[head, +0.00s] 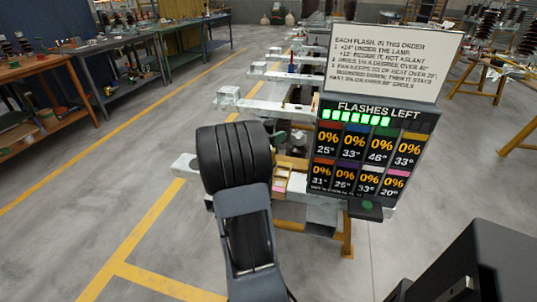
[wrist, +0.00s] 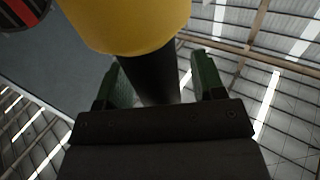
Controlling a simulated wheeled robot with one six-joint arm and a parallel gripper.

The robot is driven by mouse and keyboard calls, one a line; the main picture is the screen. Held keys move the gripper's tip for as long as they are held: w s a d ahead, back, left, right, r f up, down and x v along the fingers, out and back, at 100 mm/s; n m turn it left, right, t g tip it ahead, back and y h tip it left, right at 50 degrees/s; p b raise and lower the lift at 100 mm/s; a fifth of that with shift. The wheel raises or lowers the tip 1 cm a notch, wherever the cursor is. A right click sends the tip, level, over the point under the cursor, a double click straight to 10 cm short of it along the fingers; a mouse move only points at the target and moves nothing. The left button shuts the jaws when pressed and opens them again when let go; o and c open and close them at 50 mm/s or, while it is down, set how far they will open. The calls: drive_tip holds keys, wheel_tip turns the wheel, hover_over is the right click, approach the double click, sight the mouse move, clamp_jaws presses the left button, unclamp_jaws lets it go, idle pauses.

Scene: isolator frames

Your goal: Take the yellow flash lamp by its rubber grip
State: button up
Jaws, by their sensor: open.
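The yellow flash lamp (wrist: 130,22) fills the top middle of the wrist view, with only its lower part in frame. Its black rubber grip (wrist: 152,76) runs down from the yellow body. My gripper (wrist: 157,82) is open, with one green-padded finger on each side of the grip. The grip stands between the fingers, and a gap shows on the right side. On the left the gap is narrower, and I cannot tell whether that finger touches. I cannot make out the lamp or the gripper's fingers in the head view, where my dark arm covers the middle.
A panel headed "FLASHES LEFT" (head: 370,150) stands right of my arm, below a white instruction board (head: 390,60). A pale frame with yellow legs (head: 347,238) stands behind. Workbenches (head: 45,75) line the left. Floor at left is clear. A dark red-marked object (wrist: 22,12) is top left in the wrist view.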

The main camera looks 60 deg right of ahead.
drive_tip(key=shift+d, duration=0.15)
drive_tip(key=shift+c, duration=0.4)
clamp_jaws()
idle(0.4)
drive_tip(key=shift+r, duration=0.1)
